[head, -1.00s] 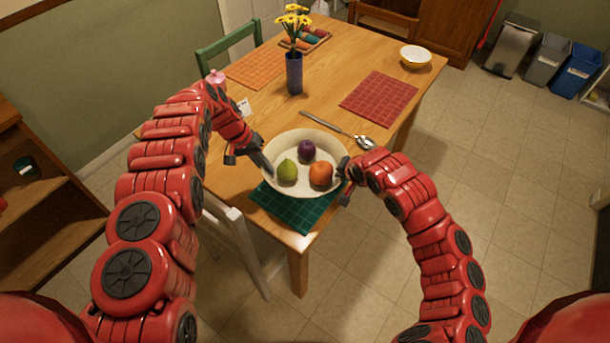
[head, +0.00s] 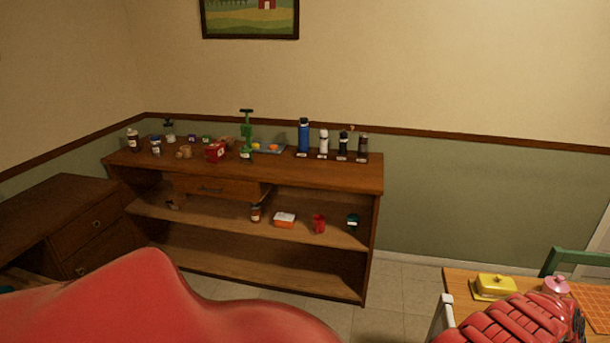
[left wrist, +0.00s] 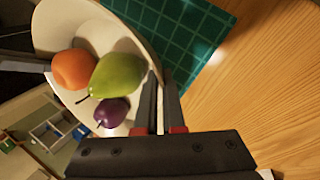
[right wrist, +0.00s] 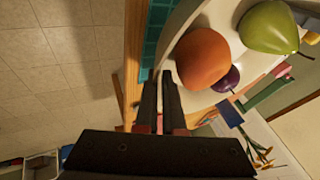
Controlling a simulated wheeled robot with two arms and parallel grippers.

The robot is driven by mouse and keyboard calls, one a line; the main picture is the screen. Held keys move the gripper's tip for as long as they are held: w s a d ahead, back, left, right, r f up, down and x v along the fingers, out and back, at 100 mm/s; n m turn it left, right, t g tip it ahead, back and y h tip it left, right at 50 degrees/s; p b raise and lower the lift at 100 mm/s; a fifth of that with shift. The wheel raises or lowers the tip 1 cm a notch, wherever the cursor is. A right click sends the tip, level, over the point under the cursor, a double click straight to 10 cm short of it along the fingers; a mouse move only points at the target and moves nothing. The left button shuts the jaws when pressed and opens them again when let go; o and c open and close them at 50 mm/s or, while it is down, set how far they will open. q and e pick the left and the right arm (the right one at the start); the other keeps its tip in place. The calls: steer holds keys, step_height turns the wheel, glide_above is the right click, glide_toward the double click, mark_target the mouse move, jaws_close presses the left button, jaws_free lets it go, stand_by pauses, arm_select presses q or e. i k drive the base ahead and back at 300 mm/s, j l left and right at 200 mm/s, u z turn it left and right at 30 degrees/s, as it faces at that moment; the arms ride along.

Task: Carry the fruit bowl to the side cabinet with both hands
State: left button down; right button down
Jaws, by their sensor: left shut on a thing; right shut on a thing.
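The cream fruit bowl shows in the left wrist view (left wrist: 101,34) and the right wrist view (right wrist: 222,22). It holds an orange (left wrist: 73,69), a green pear (left wrist: 118,74) and a purple plum (left wrist: 112,112). My left gripper (left wrist: 163,78) is shut on one side of its rim. My right gripper (right wrist: 160,78) is shut on its rim near the orange. I cannot tell whether the bowl is clear of the green placemat (left wrist: 192,38). The bowl is out of the head view, which shows the wooden side cabinet (head: 345,180) against the wall.
The cabinet top carries a red box (head: 215,152), a blue bottle (head: 303,136) and several other bottles and jars. A few items stand on its middle shelf. A dark drawer unit (head: 75,215) is at left. The dining table (head: 458,284) is at lower right.

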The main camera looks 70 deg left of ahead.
mark_target(60, 198)
steer(key=z, duration=0.45)
steer(key=j+z, duration=0.1)
steer(key=z, duration=0.85)
steer(key=k+z, duration=0.1)
steer(key=z, duration=0.85)
steer(key=k+j+z, duration=0.1)
steer(key=k+z, duration=0.7)
steer(key=k+l+z, duration=0.1)
steer(key=k+z, duration=0.25)
steer(key=k+j+z, duration=0.1)
steer(key=k+z, duration=0.75)
steer(key=k+l+z, duration=0.1)
steer(key=k+z, duration=0.2)
steer(key=z, duration=0.15)
steer(key=k+z, duration=0.2)
steer(key=z, duration=0.2)
steer(key=k+z, duration=0.2)
steer(key=z, duration=0.2)
steer(key=k+z, duration=0.2)
steer(key=z, duration=1.5)
